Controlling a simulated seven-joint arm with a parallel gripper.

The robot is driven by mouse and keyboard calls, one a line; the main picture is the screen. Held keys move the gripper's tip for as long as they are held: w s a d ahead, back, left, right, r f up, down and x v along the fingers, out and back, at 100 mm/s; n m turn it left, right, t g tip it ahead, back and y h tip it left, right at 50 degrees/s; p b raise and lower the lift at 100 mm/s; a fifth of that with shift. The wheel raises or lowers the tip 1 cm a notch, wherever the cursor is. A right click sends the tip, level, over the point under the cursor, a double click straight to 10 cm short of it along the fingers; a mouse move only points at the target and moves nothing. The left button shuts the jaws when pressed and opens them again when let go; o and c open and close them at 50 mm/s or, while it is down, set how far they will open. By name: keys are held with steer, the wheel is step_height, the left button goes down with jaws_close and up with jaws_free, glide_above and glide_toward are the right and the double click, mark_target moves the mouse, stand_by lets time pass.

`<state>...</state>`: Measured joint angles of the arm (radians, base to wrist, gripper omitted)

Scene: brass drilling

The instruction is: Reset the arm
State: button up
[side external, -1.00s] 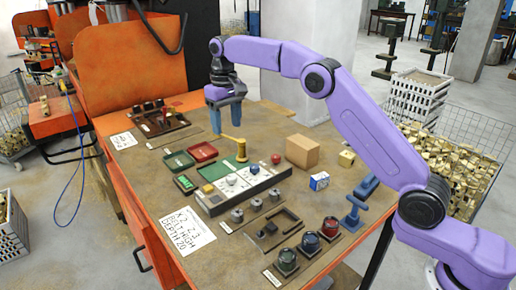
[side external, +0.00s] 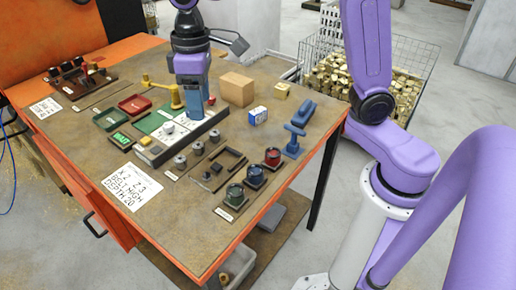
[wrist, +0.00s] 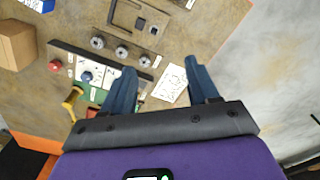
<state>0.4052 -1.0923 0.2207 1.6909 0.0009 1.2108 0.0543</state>
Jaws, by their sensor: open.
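My gripper (side external: 195,103) hangs over the workbench (side external: 115,215) in the side external view, blue fingers pointing down, above the back part of a white and dark panel. In the wrist view my gripper (wrist: 162,82) shows both blue fingers wide apart with nothing between them. The panel (side external: 160,153) carries a round knob and partly shows behind the fingers. I cannot tell the exact height of the fingertips above the panel.
A cardboard box (side external: 237,90) and a small blue-white box (side external: 258,116) stand right of the gripper. Blue stands (side external: 295,138) are near the right edge. Green, blue and red round parts (side external: 253,177) line the front.

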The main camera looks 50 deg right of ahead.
steer(key=s+d+f+n, duration=0.2)
steer(key=s+d, duration=0.4)
steer(key=s, duration=0.5)
steer(key=s+d+f+n, duration=0.3)
steer(key=s+d, duration=0.3)
steer(key=s, duration=0.6)
steer(key=shift+s+f, duration=0.25)
steer(key=shift+f, duration=0.5)
steer(key=shift+w, duration=0.1)
steer(key=shift+c, duration=0.2)
stand_by(0.5)
